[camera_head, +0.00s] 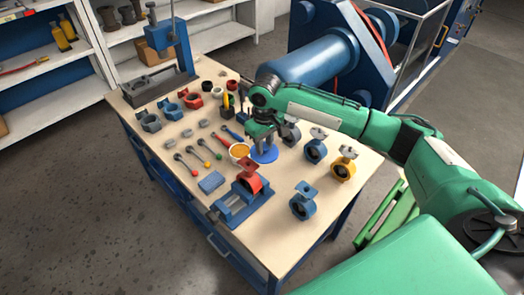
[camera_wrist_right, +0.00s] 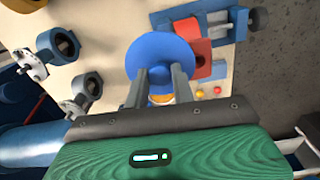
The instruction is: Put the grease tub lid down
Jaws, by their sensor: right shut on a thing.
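The grease tub lid is a flat blue disc (camera_head: 264,154), held by my right gripper (camera_head: 262,138) above the table. It also shows in the right wrist view (camera_wrist_right: 162,56), where the two grey fingers (camera_wrist_right: 158,78) are shut on its near part. The open grease tub (camera_head: 239,151), with orange-yellow grease inside, stands just left of the lid in the head view. In the wrist view the tub (camera_wrist_right: 160,98) is mostly hidden behind the lid and fingers. I cannot tell how high the lid is above the tabletop. My left gripper is not in view.
The wooden table (camera_head: 285,215) carries a blue vise (camera_head: 240,202) with a red valve (camera_head: 248,177). Blue valves (camera_head: 303,201) and a yellow valve (camera_head: 344,166) stand at right. Several tools and valve parts lie at left. Bare tabletop shows between the vise and the right-hand valves.

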